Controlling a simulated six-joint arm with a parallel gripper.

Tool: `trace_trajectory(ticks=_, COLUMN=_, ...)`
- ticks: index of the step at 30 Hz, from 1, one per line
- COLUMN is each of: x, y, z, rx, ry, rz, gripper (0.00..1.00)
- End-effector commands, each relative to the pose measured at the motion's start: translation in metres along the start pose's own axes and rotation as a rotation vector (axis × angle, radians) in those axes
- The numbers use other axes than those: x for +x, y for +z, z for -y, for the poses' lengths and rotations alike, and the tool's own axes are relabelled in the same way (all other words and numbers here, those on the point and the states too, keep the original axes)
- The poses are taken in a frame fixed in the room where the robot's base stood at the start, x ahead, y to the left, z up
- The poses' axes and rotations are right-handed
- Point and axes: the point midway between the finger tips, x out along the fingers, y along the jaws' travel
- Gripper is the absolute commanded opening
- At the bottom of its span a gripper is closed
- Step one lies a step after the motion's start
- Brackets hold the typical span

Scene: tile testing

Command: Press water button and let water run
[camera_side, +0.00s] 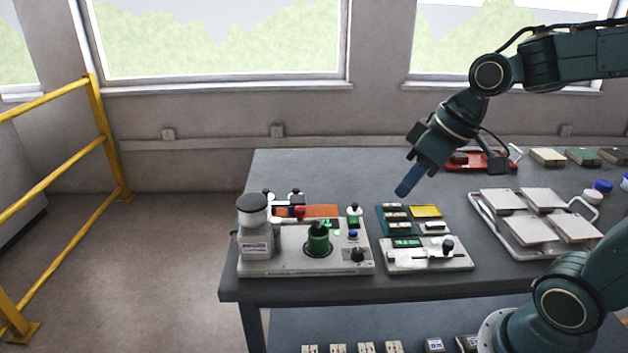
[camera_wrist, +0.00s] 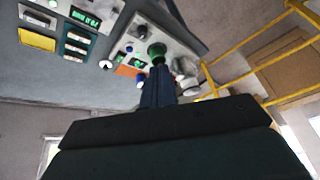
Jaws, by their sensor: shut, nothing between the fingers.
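A pale test machine (camera_side: 300,265) stands at the left end of the table. It carries a jar with a dark lid (camera_side: 252,220), a green cup (camera_side: 318,238) and a red knob (camera_side: 300,212). A small blue button (camera_side: 352,233) is on its right part, above a black knob (camera_side: 358,255). No label tells which control is for water, and no running water is visible. My gripper (camera_side: 402,191) has blue fingers, shut and empty, raised above the table to the right of the machine and apart from it. In the wrist view the fingers (camera_wrist: 158,82) cover part of the machine; the green cup (camera_wrist: 157,52) shows beyond their tips.
A second device with a green display (camera_side: 405,243) sits right of the machine, with a small teal tray (camera_side: 383,226) behind it. A metal tray (camera_side: 508,247) with several pale tiles is further right. A red tool (camera_side: 465,163) lies at the back.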

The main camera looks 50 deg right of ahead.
Motion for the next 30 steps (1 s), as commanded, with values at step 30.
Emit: trace_trajectory(ticks=30, x=0.105, y=-0.07, z=-0.072, rx=0.06, ry=-0.347, rz=-0.077, gripper=0.0)
